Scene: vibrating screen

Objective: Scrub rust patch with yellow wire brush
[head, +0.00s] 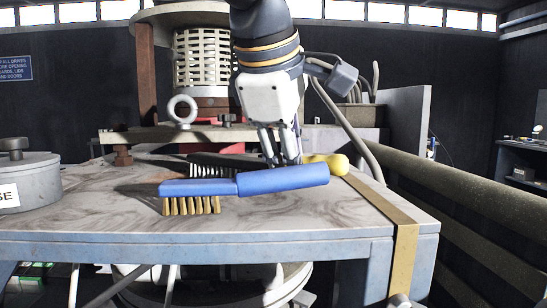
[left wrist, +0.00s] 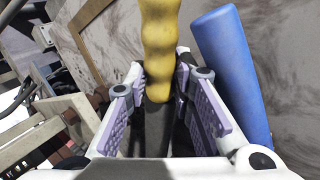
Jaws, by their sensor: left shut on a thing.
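My left gripper (head: 281,161) reaches down from the top middle to the tabletop. It is shut on the yellow wire brush (head: 326,163), whose yellow handle end sticks out to the right behind a blue brush. In the left wrist view the ridged yellow handle (left wrist: 160,35) runs between the finger pads (left wrist: 158,82), with a dark part nearer the palm. A dark bristled or coiled piece shows left of the fingers; I cannot tell for sure that it is the brush's head. I cannot make out the rust patch clearly. My right gripper is not in view.
The blue brush (head: 283,180) with tan bristles lies in front of my fingers; it also shows in the left wrist view (left wrist: 233,75). A grey lidded can (head: 33,180) stands left. A lifting eye (head: 182,110) and machine body stand behind. The table (head: 110,205) is bare at front left.

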